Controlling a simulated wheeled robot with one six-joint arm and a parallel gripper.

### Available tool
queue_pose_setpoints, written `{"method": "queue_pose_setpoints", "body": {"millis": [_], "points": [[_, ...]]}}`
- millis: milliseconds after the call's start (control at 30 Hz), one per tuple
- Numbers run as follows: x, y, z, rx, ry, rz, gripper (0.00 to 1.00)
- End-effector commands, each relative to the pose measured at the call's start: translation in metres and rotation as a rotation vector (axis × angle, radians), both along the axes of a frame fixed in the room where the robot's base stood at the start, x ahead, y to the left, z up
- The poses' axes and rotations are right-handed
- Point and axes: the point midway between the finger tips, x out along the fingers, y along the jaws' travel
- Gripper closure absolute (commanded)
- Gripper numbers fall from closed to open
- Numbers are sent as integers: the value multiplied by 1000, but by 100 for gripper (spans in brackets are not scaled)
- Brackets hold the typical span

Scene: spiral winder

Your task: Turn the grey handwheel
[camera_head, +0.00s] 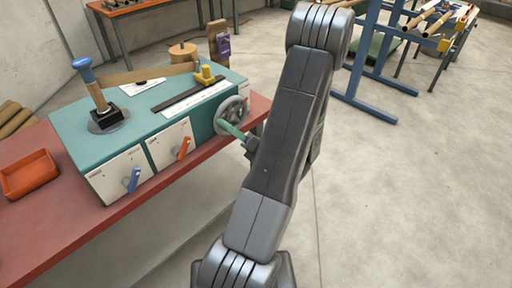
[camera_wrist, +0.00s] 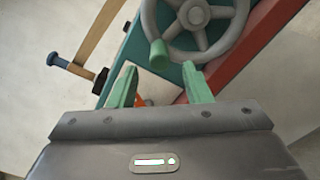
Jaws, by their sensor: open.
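The grey handwheel (camera_head: 228,111) is mounted on the right end of the teal machine (camera_head: 135,110). It shows large at the top of the wrist view (camera_wrist: 195,14), with spokes, a hub and a green handle (camera_wrist: 158,53) on its rim. My gripper (camera_wrist: 158,84) is open, its two green fingers apart and nothing between them. In the wrist view the handle appears just beyond the gap between the fingertips, without visible contact. In the head view my arm reaches to the wheel from the right, and the gripper is partly hidden behind it.
The machine's front has a blue lever (camera_head: 134,180) and an orange lever (camera_head: 183,148). A blue-knobbed post (camera_head: 90,85) stands on its left end. An orange tray (camera_head: 29,175) lies on the red bench (camera_head: 60,235). The floor to the right is clear up to a blue-framed stand (camera_head: 362,103).

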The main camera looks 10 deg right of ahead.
Motion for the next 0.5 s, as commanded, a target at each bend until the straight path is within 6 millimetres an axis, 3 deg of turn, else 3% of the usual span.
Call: {"method": "queue_pose_setpoints", "body": {"millis": [300, 500], "points": [[-45, -38, -1, 1, -1, -3, 56], [-60, -50, 0, 0, 0, -1, 56]]}}
